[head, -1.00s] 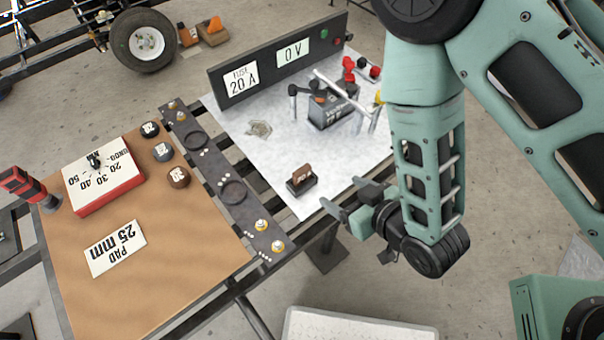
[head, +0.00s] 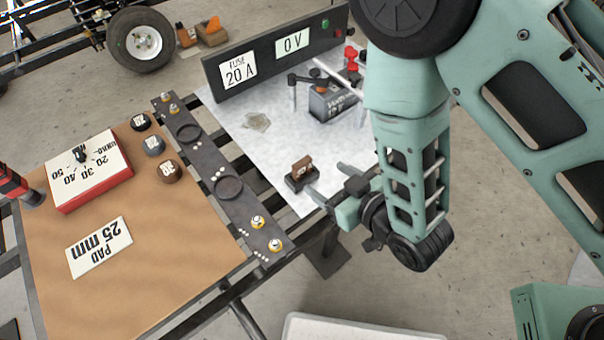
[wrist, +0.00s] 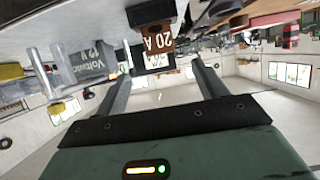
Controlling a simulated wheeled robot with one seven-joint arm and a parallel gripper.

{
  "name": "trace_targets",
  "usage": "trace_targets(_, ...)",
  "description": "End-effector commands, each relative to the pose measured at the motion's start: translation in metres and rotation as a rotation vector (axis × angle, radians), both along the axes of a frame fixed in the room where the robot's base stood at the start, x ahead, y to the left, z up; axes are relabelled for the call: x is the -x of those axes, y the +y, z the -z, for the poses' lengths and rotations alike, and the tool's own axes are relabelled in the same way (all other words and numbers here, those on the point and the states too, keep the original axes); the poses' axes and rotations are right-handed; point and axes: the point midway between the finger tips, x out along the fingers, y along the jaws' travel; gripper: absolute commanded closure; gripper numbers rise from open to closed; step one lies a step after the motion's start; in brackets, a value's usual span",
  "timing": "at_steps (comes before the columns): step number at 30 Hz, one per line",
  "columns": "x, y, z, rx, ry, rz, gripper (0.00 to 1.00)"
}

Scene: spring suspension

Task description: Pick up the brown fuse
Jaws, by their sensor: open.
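The brown fuse (head: 303,166) stands upright in a small black holder (head: 299,182) near the front edge of the pale sheet. My gripper also shows in the wrist view (wrist: 161,58) with nothing between the fingers. I cannot tell whether either finger flanks the fuse.
Behind stands a dark panel (head: 264,60) with "FUSE 20 A" and "0 V" labels. A battery (head: 334,104) with clamps stands behind the fuse. To the left are a dark rail (head: 228,185) and a brown board (head: 160,250) holding a red dial box (head: 85,172) and several dark pads.

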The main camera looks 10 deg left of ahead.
Motion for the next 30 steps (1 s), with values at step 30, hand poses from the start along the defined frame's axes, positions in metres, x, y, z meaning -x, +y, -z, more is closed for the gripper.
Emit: trace_targets(30,-0.062,0.070,0.037,0.001,0.001,0.000,0.29)
